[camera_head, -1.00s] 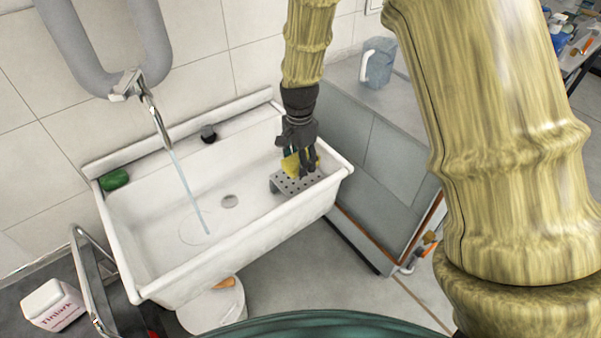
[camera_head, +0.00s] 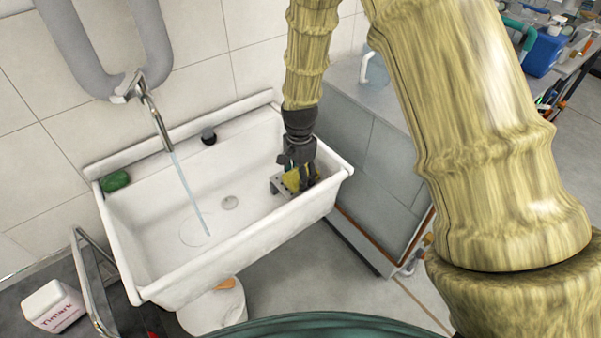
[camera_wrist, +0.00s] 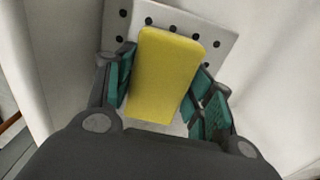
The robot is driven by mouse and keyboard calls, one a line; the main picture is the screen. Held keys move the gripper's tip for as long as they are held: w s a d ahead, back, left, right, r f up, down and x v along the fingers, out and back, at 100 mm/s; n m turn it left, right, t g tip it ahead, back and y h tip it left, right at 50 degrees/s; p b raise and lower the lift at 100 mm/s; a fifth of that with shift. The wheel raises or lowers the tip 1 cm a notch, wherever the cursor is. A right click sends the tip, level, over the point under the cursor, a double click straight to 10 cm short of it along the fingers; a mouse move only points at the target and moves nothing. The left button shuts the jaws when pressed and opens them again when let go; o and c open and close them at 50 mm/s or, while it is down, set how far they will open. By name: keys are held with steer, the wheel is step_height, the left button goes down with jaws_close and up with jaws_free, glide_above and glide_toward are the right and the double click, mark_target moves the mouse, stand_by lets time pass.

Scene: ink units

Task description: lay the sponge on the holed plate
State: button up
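The yellow sponge (camera_wrist: 165,75) lies between the green-padded fingers of my gripper (camera_wrist: 162,85) in the wrist view, with a pad close along each long side. The fingers look closed on it. Behind it is the grey holed plate (camera_wrist: 215,38), whose dark holes show around the sponge's far end. In the head view, my gripper (camera_head: 306,178) points down into the right end of the sink. The sponge (camera_head: 291,180) is low at the holed plate (camera_head: 276,185), partly hidden by the fingers. I cannot tell whether its underside touches the plate.
The white sink (camera_head: 160,225) has walls close around the plate. Water runs from the tap (camera_head: 150,105) at its left half. A grey cabinet (camera_head: 375,170) stands to the right.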

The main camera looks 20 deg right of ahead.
steer(key=o, duration=0.4)
steer(key=shift+r, duration=0.15)
step_height(320, 180, up, 12)
stand_by(0.6)
